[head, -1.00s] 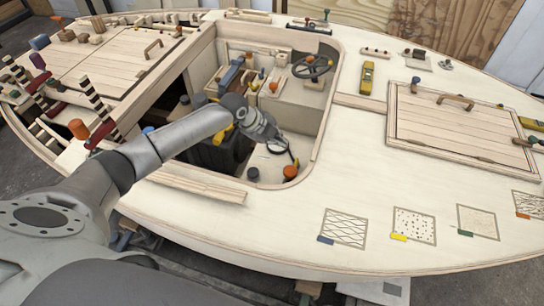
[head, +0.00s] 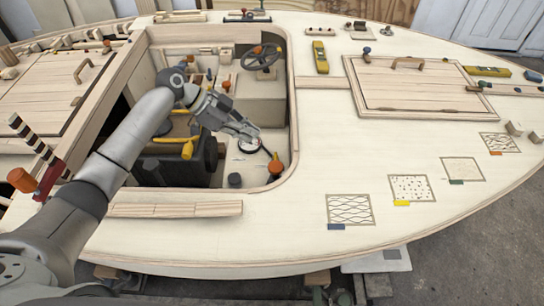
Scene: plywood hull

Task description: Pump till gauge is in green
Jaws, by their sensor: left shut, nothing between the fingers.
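My left gripper (head: 252,136) reaches from the left into the open cockpit well. It is shut and empty, with its fingertips just above a small round white dial (head: 249,147), which looks like the gauge. The fingers partly cover the dial, and its needle and green zone are too small to read. A dark curved line, perhaps a hose, runs from the dial toward an orange knob (head: 275,164). A yellow handle (head: 186,149) lies over a black box-like body (head: 200,165) left of the gripper; I cannot tell whether this is the pump. My right gripper is not in view.
The cockpit rim (head: 294,95) surrounds the well. A black steering wheel (head: 262,57) stands at its back, and a dark round knob (head: 235,180) is near its front. A wooden hatch (head: 415,85) lies on the deck at right.

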